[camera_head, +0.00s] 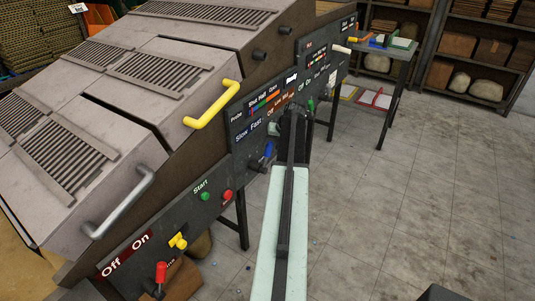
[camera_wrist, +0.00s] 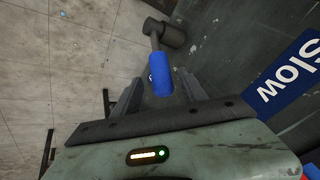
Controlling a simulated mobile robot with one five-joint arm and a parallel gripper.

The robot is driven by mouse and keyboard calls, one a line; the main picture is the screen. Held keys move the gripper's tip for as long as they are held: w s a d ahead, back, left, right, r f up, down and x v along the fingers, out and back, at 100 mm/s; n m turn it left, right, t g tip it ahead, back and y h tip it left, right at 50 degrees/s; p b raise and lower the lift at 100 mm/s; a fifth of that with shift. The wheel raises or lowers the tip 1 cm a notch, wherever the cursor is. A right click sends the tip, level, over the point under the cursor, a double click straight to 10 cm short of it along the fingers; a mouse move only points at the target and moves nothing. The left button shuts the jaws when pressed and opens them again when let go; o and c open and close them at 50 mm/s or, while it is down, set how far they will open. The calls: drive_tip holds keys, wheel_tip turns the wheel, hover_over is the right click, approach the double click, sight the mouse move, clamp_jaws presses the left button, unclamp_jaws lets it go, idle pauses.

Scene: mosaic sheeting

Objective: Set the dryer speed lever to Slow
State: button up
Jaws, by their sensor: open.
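The dryer speed lever has a blue grip (camera_wrist: 161,80) on a dark metal stem and pivot (camera_wrist: 164,34). In the head view the blue lever (camera_head: 267,150) shows on the dark control panel, below the Slow and Fast labels (camera_head: 249,131). A blue Slow label (camera_wrist: 287,75) is at the right in the wrist view. My gripper (camera_wrist: 160,85) is open, with its fingers at either side of the lower blue grip. I cannot tell whether they touch it. The gripper is hard to make out in the head view behind my arm.
The panel also has a green Start button (camera_head: 205,196), a red button (camera_head: 227,195), a yellow knob (camera_head: 178,241) and a red lever (camera_head: 160,271). A yellow handle (camera_head: 215,106) sticks out above. A small table (camera_head: 385,52) stands behind. Floor at the right is clear.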

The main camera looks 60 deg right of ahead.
sight(266, 157)
drive_tip(key=b+x, duration=0.2)
drive_tip(key=x, duration=0.2)
drive_tip(key=shift+a, duration=0.1)
drive_tip(key=shift+r, duration=0.15)
clamp_jaws()
idle(0.9)
